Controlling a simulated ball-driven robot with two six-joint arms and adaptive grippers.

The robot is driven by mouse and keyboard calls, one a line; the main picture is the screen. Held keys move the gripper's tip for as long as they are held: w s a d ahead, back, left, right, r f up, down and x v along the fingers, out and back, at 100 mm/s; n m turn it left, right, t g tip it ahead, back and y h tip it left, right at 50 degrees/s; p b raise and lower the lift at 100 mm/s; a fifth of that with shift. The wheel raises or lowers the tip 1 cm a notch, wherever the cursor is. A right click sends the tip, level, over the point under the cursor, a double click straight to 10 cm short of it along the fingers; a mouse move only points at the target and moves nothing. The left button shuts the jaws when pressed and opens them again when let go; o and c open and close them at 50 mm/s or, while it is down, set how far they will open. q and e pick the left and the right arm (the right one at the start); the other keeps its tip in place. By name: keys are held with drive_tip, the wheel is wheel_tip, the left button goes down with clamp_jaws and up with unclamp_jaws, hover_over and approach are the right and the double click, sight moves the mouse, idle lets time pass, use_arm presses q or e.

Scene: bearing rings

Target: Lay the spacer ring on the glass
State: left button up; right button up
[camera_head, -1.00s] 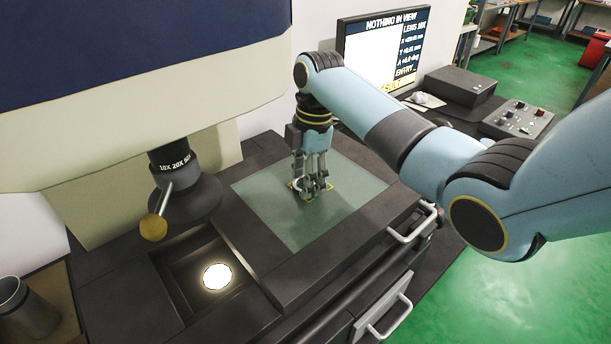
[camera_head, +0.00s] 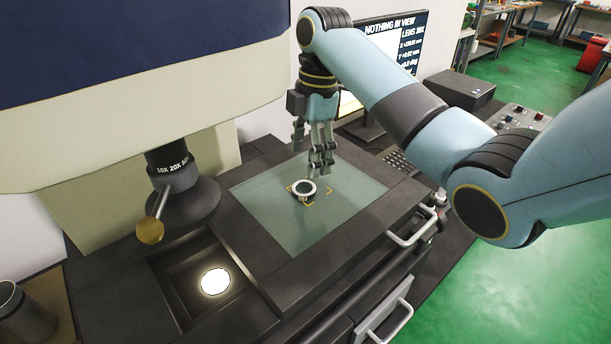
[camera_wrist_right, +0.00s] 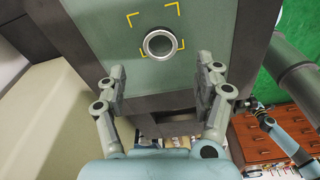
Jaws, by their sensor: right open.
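The spacer ring (camera_head: 304,188) is a metal ring lying flat on the glass (camera_head: 277,213), within yellow corner marks and toward one side of them. In the right wrist view the ring (camera_wrist_right: 160,44) sits inside the lower part of the marks, close to the lower right one. My right gripper (camera_head: 321,170) is above the glass, behind and to the right of the ring and apart from it. In the right wrist view its fingers (camera_wrist_right: 166,88) are spread wide with nothing between them. My left gripper is not in view.
The lens turret (camera_head: 180,190) with its brass-ended lever hangs left of the glass. A lit round window (camera_head: 215,281) is in the front left recess. A monitor (camera_head: 385,50) reading "NOTHING IN VIEW" and a dark box (camera_head: 456,90) stand behind. A metal cup (camera_head: 27,308) is front left.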

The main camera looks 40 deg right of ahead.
drive_tip(key=r, duration=0.5)
drive_tip(key=shift+s+d+r+p, duration=0.1)
drive_tip(key=shift+d+r+p, duration=0.05)
drive_tip(key=shift+d+p, duration=0.2)
